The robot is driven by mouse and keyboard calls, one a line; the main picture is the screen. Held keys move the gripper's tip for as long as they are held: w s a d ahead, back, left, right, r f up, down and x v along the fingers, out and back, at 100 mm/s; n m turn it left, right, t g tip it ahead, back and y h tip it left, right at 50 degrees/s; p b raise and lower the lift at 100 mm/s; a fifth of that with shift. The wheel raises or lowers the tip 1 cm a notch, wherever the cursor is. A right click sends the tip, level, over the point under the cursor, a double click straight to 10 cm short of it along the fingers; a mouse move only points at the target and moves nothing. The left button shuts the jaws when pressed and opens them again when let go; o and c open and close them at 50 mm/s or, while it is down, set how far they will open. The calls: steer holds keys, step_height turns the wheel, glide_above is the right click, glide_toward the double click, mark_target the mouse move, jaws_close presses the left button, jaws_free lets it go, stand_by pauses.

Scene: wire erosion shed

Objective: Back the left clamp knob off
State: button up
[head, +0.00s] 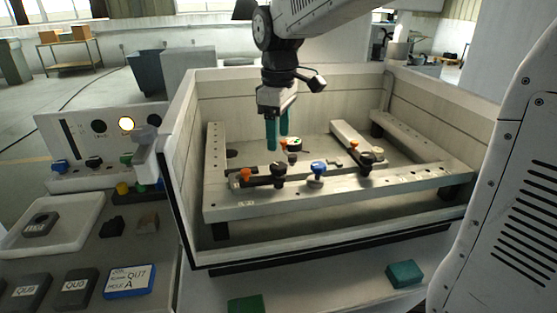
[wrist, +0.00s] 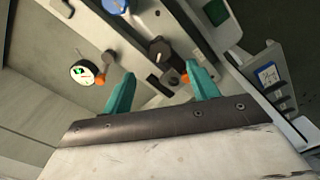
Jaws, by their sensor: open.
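The left clamp knob (head: 278,168) is black and sits on a dark clamp at the left of the front rail (head: 340,196). In the wrist view this black knob (wrist: 159,50) shows a pale mark on top. An orange knob (head: 246,175) is at the clamp's left end; orange also shows in the wrist view (wrist: 184,79). My gripper (head: 278,143) has teal fingers pointing down, open and empty. It hangs above and behind the knob in the head view, apart from it. In the wrist view the black knob lies beyond the fingertips, between their lines.
A dial gauge (head: 294,145) is behind the left knob.

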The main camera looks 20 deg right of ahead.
mark_target(279, 165)
step_height(279, 165, down, 8)
steer(key=shift+r, duration=0.2)
steer(key=c, duration=1)
